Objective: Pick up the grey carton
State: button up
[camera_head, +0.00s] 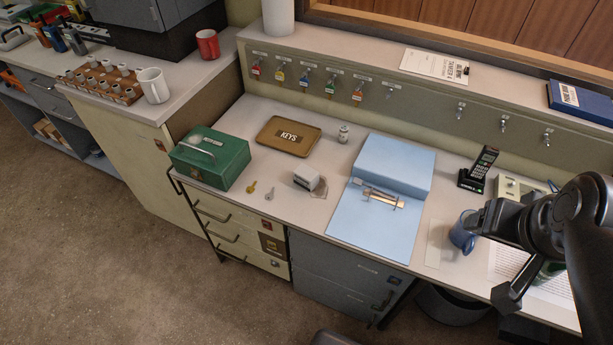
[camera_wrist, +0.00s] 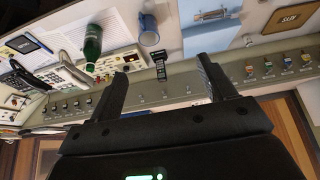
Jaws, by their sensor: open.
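A small grey-white carton (camera_head: 306,178) lies on the desk in the head view, between the green cash box and the open blue binder. A flat, pale brownish item lies against its right side. I cannot make the carton out in the wrist view. My gripper is at the right of the head view, partly hidden by my own arm, well away from the carton and above the right part of the desk. In the wrist view my gripper (camera_wrist: 166,80) has its two fingers spread apart with nothing between them.
The green cash box (camera_head: 209,158), two loose keys, the KEYS tray (camera_head: 289,136) and the blue binder (camera_head: 378,205) surround the carton. A blue mug (camera_head: 462,232), a cordless phone (camera_head: 479,170) and a green bottle (camera_wrist: 93,43) stand nearer my arm. Key hooks line the back panel.

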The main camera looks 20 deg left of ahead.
jog(key=shift+o, duration=0.2)
jog(key=shift+o, duration=0.8)
